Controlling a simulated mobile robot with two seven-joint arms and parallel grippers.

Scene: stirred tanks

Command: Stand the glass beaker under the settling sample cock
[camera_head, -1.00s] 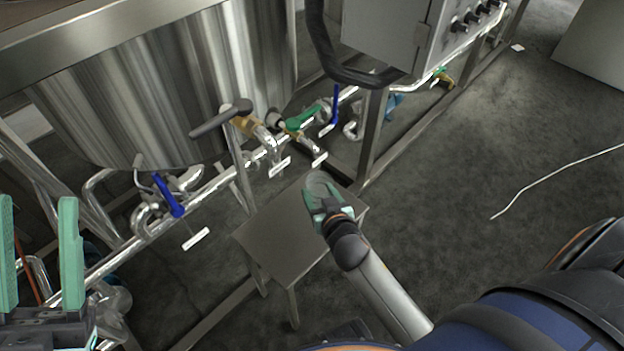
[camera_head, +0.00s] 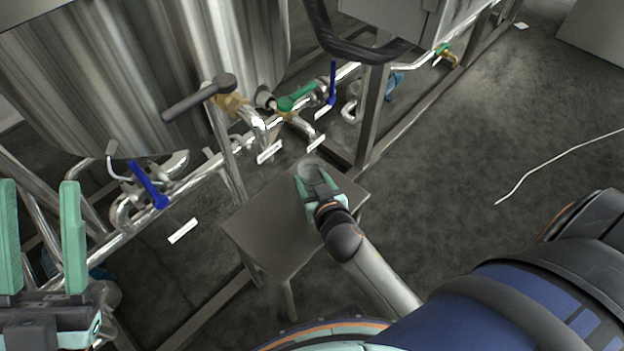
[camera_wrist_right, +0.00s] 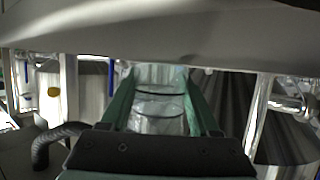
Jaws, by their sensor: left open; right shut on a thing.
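The clear glass beaker (camera_head: 309,169) is held over the far corner of a small grey metal stool (camera_head: 265,230). My right gripper (camera_head: 318,186) is shut on it; the right wrist view shows the beaker (camera_wrist_right: 160,108) between the two green fingers. I cannot tell whether its base touches the stool. A brass cock with a green handle (camera_head: 297,97) and a bent outlet pipe (camera_head: 303,127) stands just beyond the beaker. Another brass valve (camera_head: 232,103) with a pipe is to its left. Their white tags are unreadable. My left gripper (camera_head: 40,195) is open and empty at the left edge.
A large steel tank (camera_head: 140,75) rises behind the pipes. A blue-handled valve (camera_head: 149,186) is at left. A steel frame post (camera_head: 372,115) stands right of the cock. Open floor lies to the right.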

